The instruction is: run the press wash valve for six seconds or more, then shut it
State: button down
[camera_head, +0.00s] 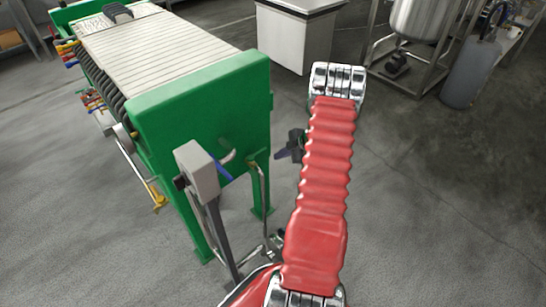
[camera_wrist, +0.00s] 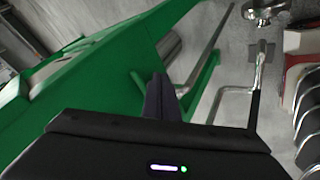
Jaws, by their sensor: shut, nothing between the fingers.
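The press (camera_head: 200,105) has a green end plate and a stack of pale plates, at left in the head view. A blue lever (camera_head: 219,170) sits by a short pipe (camera_head: 228,156) at the end plate, partly behind a grey box. I cannot tell for certain that it is the wash valve's handle, or its setting. My gripper (camera_head: 281,155) is right of the end plate, apart from the lever, partly hidden by my red arm. In the wrist view its dark fingers (camera_wrist: 160,88) are together and empty, in front of the green frame (camera_wrist: 120,70).
The grey box (camera_head: 197,170) stands on a post close to the end plate. A bent pipe (camera_head: 264,195) runs down beside it. A white cabinet (camera_head: 300,35), a steel tank (camera_head: 425,18) and a grey cylinder (camera_head: 471,70) stand behind. The floor at right is clear.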

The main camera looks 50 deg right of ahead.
jog(key=d+v, duration=0.1)
jog(key=v, duration=0.5)
jog(key=shift+d+r, duration=0.15)
jog(key=shift+r, duration=0.2)
jog(key=s+a+r, duration=0.2)
jog(key=s+a, duration=0.1)
jog(key=s, duration=0.2)
jog(key=shift+a, duration=0.2)
dwell(0.9)
dwell(0.4)
